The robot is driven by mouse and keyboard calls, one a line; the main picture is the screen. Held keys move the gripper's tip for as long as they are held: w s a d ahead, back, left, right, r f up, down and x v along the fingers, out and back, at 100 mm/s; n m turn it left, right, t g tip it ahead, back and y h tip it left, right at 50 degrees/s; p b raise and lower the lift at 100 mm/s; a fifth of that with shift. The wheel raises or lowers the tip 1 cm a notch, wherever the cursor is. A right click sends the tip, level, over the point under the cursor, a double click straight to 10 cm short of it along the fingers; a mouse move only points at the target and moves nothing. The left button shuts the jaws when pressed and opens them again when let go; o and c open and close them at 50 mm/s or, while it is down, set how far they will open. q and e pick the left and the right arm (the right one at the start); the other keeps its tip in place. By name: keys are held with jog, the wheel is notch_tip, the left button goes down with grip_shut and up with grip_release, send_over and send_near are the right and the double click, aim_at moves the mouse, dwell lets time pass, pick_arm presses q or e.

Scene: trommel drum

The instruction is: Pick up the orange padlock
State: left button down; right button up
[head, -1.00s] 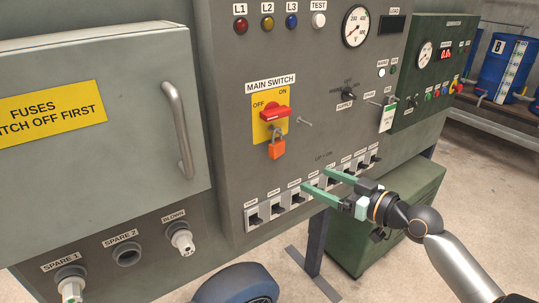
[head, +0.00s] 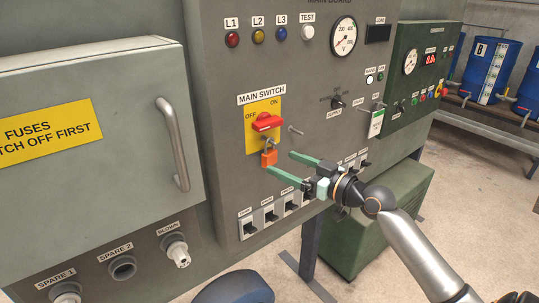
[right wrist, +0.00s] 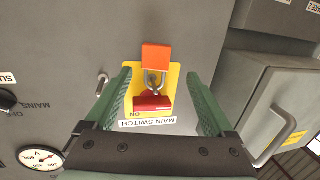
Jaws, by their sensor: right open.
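The orange padlock (head: 269,157) hangs by its shackle below the red main switch handle (head: 266,122), on the yellow plate (head: 252,138) of the grey board. My right gripper (head: 279,163) is open, its two green fingers pointing at the board. In the head view the lower left finger ends just below the padlock. In the right wrist view the padlock (right wrist: 156,57) and red handle (right wrist: 152,101) appear between the fingers (right wrist: 163,85), upside down. I cannot tell how deep the gap to the padlock is. My left gripper is not in view.
A small peg (head: 295,131) sticks out of the board right of the yellow plate. A row of black breaker switches (head: 270,215) lies below my right gripper. The fuse box with its handle (head: 173,143) stands out at left.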

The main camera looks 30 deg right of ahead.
aim_at(273, 155)
jog(key=x, duration=0.2)
jog(key=p+x, duration=0.1)
jog(key=x, duration=0.1)
jog(key=shift+w+d+r, duration=0.1)
jog(key=shift+d+r, duration=0.15)
jog(key=shift+d, duration=0.1)
jog(key=shift+w+a+f, duration=0.15)
jog(key=shift+w+a, duration=0.05)
jog(key=shift+w, duration=0.3)
jog(key=shift+c, duration=0.2)
grip_shut()
